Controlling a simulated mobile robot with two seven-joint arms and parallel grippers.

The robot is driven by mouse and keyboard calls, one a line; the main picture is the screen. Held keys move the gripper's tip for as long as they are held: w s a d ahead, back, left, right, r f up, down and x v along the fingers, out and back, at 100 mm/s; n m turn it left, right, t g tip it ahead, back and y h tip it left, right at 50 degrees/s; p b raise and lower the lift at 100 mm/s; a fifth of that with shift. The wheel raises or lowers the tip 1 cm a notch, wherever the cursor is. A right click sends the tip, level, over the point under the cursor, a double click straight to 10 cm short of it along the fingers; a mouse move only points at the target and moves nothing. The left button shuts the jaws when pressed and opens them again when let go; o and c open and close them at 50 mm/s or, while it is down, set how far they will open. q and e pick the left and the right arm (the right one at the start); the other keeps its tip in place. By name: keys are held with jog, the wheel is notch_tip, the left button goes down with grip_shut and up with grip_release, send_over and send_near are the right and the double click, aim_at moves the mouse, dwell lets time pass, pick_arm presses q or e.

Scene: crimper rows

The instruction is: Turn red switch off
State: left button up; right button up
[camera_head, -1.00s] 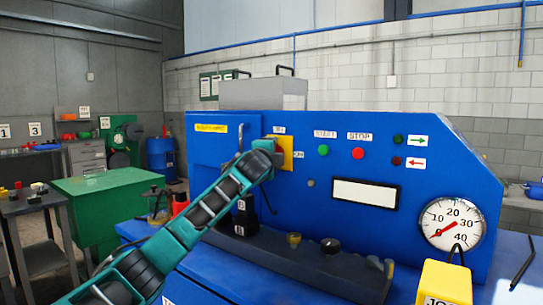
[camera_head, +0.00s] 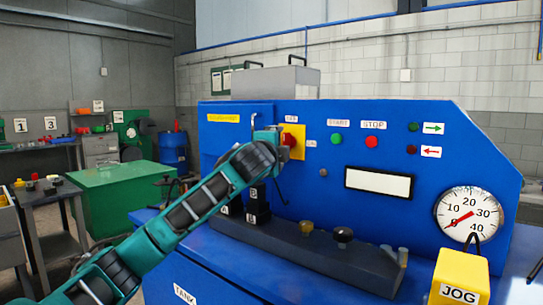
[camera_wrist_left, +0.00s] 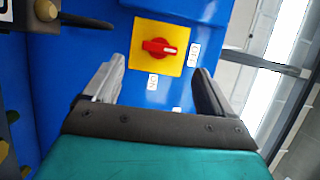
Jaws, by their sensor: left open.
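The red switch (camera_head: 290,141) is a rotary knob on a yellow square plate on the blue machine's front panel; my left gripper partly covers it in the head view. In the left wrist view the red switch (camera_wrist_left: 159,47) lies lengthwise across the picture, with a pale mark at its right end towards the label on that side. A second label sits below the plate. My left gripper (camera_wrist_left: 159,70) is open, its fingers apart and empty, with the switch seen beyond and between them. In the head view my left gripper (camera_head: 270,138) is at the plate's left side.
The panel (camera_head: 345,120) also carries a green button (camera_head: 336,139), a red stop button (camera_head: 372,142), lamps and a gauge (camera_head: 469,214). A yellow JOG box (camera_head: 460,277) stands at right. A dark rail (camera_head: 300,252) with knobs runs below. A grey bar (camera_wrist_left: 85,20) lies left in the wrist view.

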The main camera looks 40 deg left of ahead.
pick_arm(q)
jog(key=v, duration=0.4)
jog(key=shift+s+d+b, duration=0.15)
jog(key=shift+s+b, duration=0.2)
dwell(0.3)
